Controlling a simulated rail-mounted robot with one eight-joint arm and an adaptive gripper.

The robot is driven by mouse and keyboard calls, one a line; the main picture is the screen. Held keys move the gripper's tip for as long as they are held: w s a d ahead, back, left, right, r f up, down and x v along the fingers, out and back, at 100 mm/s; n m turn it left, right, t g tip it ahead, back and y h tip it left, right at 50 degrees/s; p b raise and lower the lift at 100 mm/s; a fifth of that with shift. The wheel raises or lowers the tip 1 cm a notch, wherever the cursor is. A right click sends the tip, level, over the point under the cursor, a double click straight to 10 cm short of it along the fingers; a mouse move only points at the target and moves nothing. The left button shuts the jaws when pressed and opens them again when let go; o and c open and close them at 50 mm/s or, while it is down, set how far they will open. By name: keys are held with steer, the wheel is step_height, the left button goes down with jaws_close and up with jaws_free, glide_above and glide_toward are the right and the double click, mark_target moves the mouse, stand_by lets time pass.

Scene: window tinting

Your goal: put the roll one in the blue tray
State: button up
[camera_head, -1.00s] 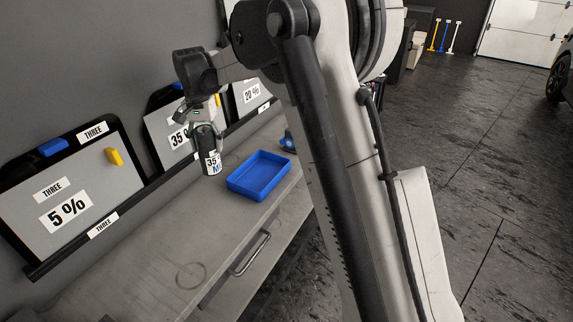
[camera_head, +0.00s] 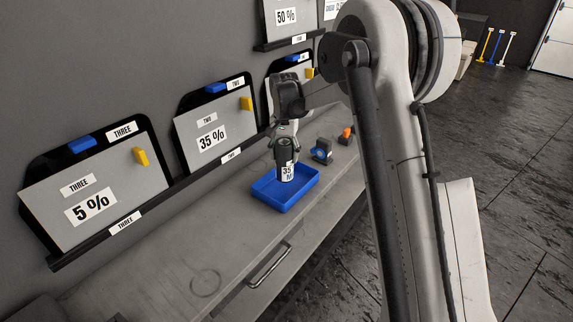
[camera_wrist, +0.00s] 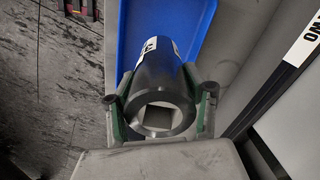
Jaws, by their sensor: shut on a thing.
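The roll (camera_head: 285,160) is a dark cylinder with a white label reading 35. My gripper (camera_head: 287,133) is shut on its upper end and holds it upright over the blue tray (camera_head: 268,201). In the wrist view the roll (camera_wrist: 153,85) sits between the two green-padded fingers of my gripper (camera_wrist: 160,112), with the blue tray (camera_wrist: 190,20) behind it. I cannot tell whether the roll's lower end touches the tray floor. The roll hides part of the tray.
Behind the workbench (camera_head: 160,265), sample boards labelled 5 % (camera_head: 100,185) and 35 % (camera_head: 215,135) lean along the wall. A small dark and blue tool (camera_head: 321,151) lies right of the tray. The bench's left part is mostly clear.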

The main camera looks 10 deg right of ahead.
steer(key=shift+d+f, duration=0.2)
steer(key=shift+f, duration=0.9)
steer(key=shift+d+f, duration=0.15)
steer(key=shift+f, duration=0.95)
steer(key=shift+f, duration=0.15)
steer(key=o, duration=1.6)
steer(key=shift+c, duration=0.2)
